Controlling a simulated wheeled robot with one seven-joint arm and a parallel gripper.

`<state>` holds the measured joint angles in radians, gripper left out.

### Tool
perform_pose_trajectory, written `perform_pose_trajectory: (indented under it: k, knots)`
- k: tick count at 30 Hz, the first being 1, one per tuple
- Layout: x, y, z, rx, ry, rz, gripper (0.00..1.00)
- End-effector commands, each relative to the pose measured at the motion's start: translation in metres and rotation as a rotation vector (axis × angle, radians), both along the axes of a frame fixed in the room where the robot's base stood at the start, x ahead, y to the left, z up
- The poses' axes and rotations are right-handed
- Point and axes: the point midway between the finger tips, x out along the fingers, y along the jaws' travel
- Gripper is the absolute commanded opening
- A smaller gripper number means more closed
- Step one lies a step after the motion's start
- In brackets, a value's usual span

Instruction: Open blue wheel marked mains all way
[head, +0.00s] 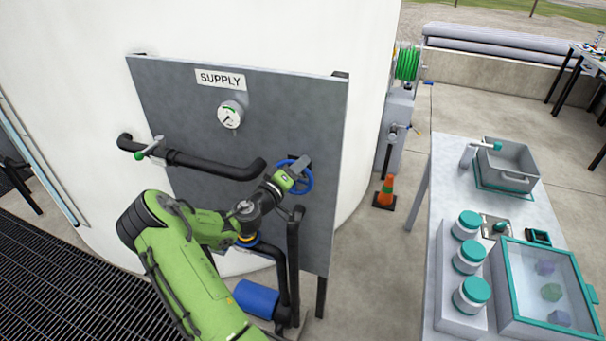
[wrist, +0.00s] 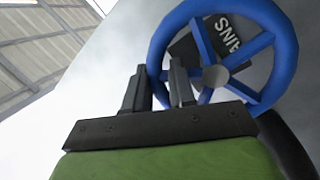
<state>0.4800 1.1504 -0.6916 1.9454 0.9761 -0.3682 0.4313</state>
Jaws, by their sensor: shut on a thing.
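The blue wheel (head: 309,183) is mounted on the right part of the grey supply panel (head: 290,110). In the wrist view the blue wheel (wrist: 286,45) fills the upper right, with a grey hub and several spokes. A dark plate (wrist: 228,35) behind it shows the letters "AINS", tilted, the rest hidden. My gripper (head: 294,172) reaches the wheel from the front left. In the wrist view my gripper (wrist: 158,82) is shut on the left part of the rim, one dark finger on each side. My gripper hides part of the wheel in the head view.
A black pipe with a green-handled valve (head: 150,149) runs left of the wheel. A gauge (head: 230,114) sits above. Black pipes and a blue cylinder (head: 256,299) are below. A table (head: 450,160) with jars and trays stands right, beyond an orange cone (head: 386,192) and open floor.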

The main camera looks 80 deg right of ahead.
Motion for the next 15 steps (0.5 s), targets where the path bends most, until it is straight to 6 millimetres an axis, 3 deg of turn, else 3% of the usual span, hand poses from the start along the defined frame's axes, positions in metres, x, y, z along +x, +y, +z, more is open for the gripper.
perform_pose_trajectory:
  k: [5, 13, 14, 15]
  knots:
    - [0.0087, -0.0011, 0.0042, 0.006, 0.155, 0.002, 0.00]
    - [0.0093, -0.0012, 0.0066, 0.006, 0.166, 0.003, 0.00]
    - [0.0093, -0.0012, 0.0067, 0.006, 0.166, 0.003, 0.26]
    - [0.0093, -0.0013, 0.0068, 0.005, 0.165, 0.003, 0.32]
